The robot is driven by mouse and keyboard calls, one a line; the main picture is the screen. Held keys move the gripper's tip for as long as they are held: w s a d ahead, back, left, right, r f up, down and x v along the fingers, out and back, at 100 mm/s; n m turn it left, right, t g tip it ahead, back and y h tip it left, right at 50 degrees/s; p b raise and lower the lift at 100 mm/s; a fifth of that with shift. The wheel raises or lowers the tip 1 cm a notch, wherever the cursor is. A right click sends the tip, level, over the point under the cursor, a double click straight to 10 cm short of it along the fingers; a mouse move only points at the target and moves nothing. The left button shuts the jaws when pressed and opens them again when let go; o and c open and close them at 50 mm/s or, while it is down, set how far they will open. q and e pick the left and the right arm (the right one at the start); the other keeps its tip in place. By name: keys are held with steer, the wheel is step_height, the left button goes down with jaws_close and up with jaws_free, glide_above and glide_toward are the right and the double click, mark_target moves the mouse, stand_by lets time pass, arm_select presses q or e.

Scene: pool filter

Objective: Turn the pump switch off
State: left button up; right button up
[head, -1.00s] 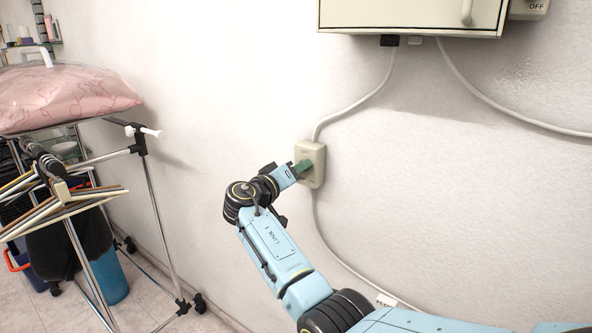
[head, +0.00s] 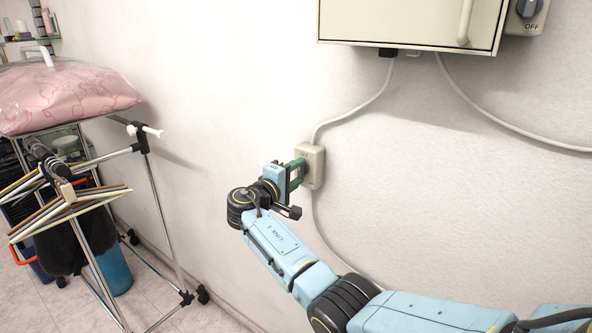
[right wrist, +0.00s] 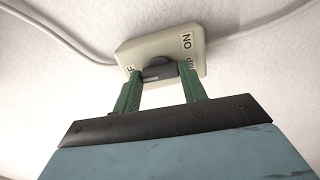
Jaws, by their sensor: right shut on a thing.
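The pump switch is a cream wall box (head: 313,165) with a dark knob (right wrist: 160,70), which shows in the right wrist view. The box carries an ON label (right wrist: 187,42) at its right, and part of another label ending in F shows at its left edge. More lettering is partly hidden behind a finger. My right gripper (head: 300,171) is at the box, and its two green fingers (right wrist: 162,78) stand on either side of the knob, shut on it. Which mark the knob points to, I cannot tell. My left gripper is not in view.
A cream cabinet (head: 410,22) hangs above, with another OFF-marked switch (head: 526,14) beside it. Cables run along the wall to the box. A metal clothes rack (head: 158,215) with hangers and a pink bag (head: 65,98) stands at left. The wall around the box is clear.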

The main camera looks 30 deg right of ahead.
steer(key=shift+n, duration=0.4)
steer(key=o, duration=1)
steer(key=v, duration=1.3)
steer(key=shift+s+a+b, duration=0.1)
steer(key=shift+a+b, duration=0.1)
steer(key=shift+b, duration=0.15)
